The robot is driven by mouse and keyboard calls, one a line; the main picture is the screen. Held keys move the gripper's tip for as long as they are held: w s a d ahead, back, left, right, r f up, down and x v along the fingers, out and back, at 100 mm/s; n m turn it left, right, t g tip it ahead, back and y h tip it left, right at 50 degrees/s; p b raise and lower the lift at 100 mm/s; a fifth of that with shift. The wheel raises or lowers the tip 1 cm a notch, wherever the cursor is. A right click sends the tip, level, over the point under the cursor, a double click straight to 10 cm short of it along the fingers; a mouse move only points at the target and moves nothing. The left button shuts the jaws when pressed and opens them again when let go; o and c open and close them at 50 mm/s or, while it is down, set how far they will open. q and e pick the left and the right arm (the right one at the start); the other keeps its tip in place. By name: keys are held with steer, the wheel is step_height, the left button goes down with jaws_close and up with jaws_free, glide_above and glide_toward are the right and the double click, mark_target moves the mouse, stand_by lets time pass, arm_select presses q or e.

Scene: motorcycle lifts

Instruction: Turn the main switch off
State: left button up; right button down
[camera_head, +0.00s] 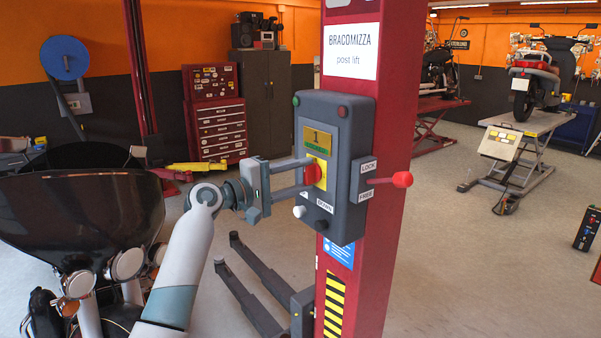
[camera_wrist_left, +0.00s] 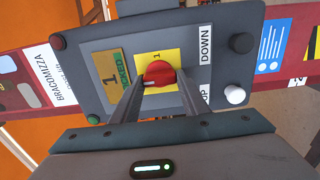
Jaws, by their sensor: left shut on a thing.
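The main switch is a red knob (camera_head: 312,174) on a yellow plate, on the front of the grey control box (camera_head: 345,205) on the red lift post. In the left wrist view the red knob (camera_wrist_left: 160,74) shows between the fingertips, with the yellow plate (camera_wrist_left: 172,57) around it. My left gripper (camera_head: 307,176) reaches in from the left and is shut on the knob; its fingers also show in the left wrist view (camera_wrist_left: 161,90). A small display (camera_head: 318,138) above the knob reads 1. The knob's exact angle is hard to tell. My right gripper is not in view.
White (camera_head: 299,211) and black (camera_head: 321,225) buttons sit below the knob. A lever with a red ball (camera_head: 402,179) sticks out on the box's right side, between LOCK and FREE labels. A motorcycle (camera_head: 80,200) stands close on the left.

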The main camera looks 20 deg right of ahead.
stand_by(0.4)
arm_select(q)
steer(key=o, duration=1.1)
steer(key=shift+w, duration=0.1)
steer(key=shift+c, duration=0.2)
steer(key=shift+a, duration=0.1)
steer(key=b+v, duration=0.7)
steer(key=v, duration=1)
steer(key=shift+a, duration=0.15)
